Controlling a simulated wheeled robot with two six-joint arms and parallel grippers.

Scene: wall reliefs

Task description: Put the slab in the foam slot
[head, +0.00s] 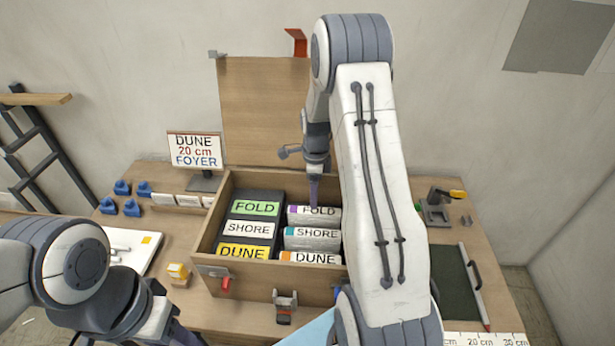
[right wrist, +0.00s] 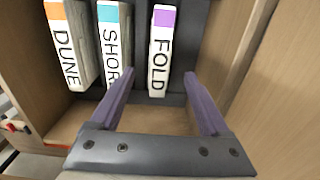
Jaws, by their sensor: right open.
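An open wooden crate (head: 206,237) holds a dark block, probably the foam (head: 232,215), in its left half, with labels FOLD, SHORE and DUNE; slot openings cannot be made out. Its right half holds three pale slabs: FOLD (head: 300,218) with a purple mark, SHORE (head: 300,243) with teal, and DUNE (head: 300,258) with orange. My right gripper (head: 313,190) is over the FOLD slab. In the right wrist view, my open purple fingers (right wrist: 158,76) are on either side of the FOLD slab's (right wrist: 160,45) near end; contact cannot be told. My left gripper (head: 172,332) is low left, its fingers mostly hidden.
A sign (head: 195,150) reads DUNE 20 cm FOYER. Blue pieces (head: 122,187) and a white board (head: 130,245) lie left of the crate. A clamp-like tool (head: 438,208) and a dark green panel (head: 452,284) lie right. A wooden panel (head: 262,105) stands behind the crate.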

